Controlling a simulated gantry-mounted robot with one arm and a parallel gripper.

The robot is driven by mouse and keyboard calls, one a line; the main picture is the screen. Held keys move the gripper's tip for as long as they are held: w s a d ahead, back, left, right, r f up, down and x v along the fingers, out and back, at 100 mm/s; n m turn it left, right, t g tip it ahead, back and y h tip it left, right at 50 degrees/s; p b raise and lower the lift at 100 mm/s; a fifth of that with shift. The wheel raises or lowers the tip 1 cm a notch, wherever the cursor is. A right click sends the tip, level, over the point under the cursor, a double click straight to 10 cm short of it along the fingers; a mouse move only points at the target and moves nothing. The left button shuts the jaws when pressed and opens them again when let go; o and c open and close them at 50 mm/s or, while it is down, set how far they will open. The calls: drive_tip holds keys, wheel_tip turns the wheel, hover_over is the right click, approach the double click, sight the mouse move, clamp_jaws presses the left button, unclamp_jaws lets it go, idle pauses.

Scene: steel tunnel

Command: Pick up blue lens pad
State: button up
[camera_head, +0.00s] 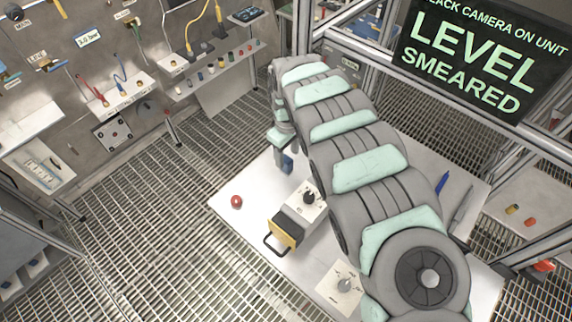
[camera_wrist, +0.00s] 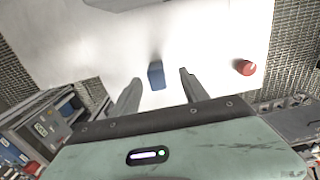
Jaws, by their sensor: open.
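The blue lens pad (camera_wrist: 156,76) is a small blue block on the white table (camera_wrist: 100,40). In the wrist view it lies between and just ahead of the two fingertips of my gripper (camera_wrist: 160,80), with clear space on both sides. My gripper is open and empty. In the head view the blue pad (camera_head: 288,162) shows just below my gripper (camera_head: 284,150), near the table's far edge. My arm hides part of the table there. I cannot tell the exact height of the fingers above the table.
A red ball-like knob (camera_head: 236,202) lies near the table's left edge. A yellow and black box with a handle (camera_head: 285,232) and a white block with a black knob (camera_head: 308,200) stand nearby. A blue pen (camera_head: 442,184) lies to the right. A sign (camera_head: 478,60) reads "LEVEL SMEARED".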

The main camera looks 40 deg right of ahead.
sight(285, 159)
drive_tip(key=shift+w+f, duration=0.15)
drive_tip(key=shift+f, duration=1.25)
drive_tip(key=shift+w+d+f+p, duration=0.1)
drive_tip(key=shift+w+f+p, duration=0.15)
drive_tip(key=shift+f, duration=0.25)
drive_tip(key=shift+w+d+f+p, duration=0.1)
drive_tip(key=shift+w+f+p, duration=0.15)
drive_tip(key=shift+f, duration=0.25)
drive_tip(key=shift+d+f, duration=0.15)
drive_tip(key=shift+f, duration=1.3)
clamp_jaws()
